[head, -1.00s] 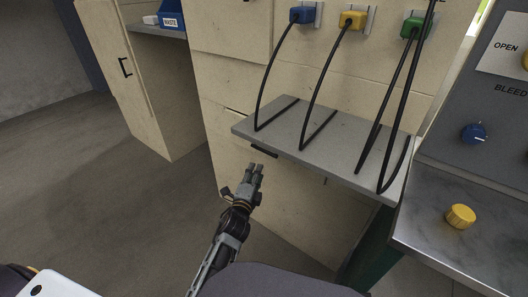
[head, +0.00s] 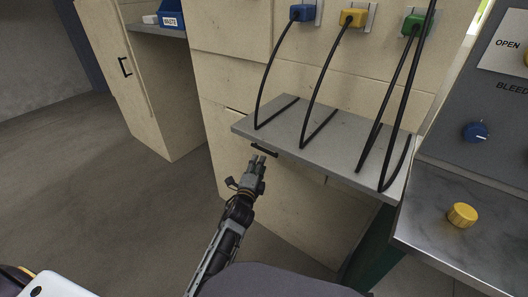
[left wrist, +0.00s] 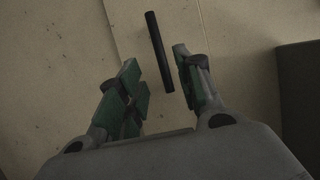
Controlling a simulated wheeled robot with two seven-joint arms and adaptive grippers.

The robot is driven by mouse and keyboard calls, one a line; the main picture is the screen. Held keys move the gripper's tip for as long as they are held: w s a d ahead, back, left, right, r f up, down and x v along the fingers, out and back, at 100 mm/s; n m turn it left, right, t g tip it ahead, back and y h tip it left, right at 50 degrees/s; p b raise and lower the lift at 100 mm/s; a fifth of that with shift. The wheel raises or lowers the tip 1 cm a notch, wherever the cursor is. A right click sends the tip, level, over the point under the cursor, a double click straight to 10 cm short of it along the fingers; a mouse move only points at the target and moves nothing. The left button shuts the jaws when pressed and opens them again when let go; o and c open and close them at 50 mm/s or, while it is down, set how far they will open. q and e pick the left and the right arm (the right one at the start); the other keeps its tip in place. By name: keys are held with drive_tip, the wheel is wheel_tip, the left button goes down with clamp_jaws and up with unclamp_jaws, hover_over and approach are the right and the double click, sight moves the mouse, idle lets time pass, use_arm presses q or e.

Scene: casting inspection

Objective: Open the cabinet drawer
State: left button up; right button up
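The beige cabinet (head: 285,205) stands ahead, with a drawer under a grey shelf (head: 300,131). The drawer's black bar handle (head: 264,150) shows just below the shelf's front edge. My left gripper (head: 258,160) is close to the handle, below it in the head view. In the left wrist view, my left gripper (left wrist: 162,82) is open, and the dark handle (left wrist: 159,52) lies in line with the gap between its fingers. Whether the fingers touch the handle is not clear. The drawer looks closed. My right gripper is out of view.
The grey shelf overhangs the handle, with black cables from blue (head: 302,13), yellow (head: 352,18) and green (head: 413,26) connectors drooping onto it. A metal bench with a yellow knob (head: 462,215) is at right. Open floor (head: 110,190) lies left.

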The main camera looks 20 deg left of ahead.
sight(264, 150)
use_arm(q)
drive_tip(key=shift+w+a+b, duration=0.15)
drive_tip(key=shift+w+b, duration=0.35)
drive_tip(key=shift+w, duration=1.9)
drive_tip(key=shift+w+a+b, duration=0.1)
drive_tip(key=shift+w+b, duration=0.35)
drive_tip(key=shift+w, duration=1.9)
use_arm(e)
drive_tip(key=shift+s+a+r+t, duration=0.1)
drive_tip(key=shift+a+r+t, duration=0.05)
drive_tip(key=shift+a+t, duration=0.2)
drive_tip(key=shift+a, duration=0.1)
use_arm(q)
clamp_jaws()
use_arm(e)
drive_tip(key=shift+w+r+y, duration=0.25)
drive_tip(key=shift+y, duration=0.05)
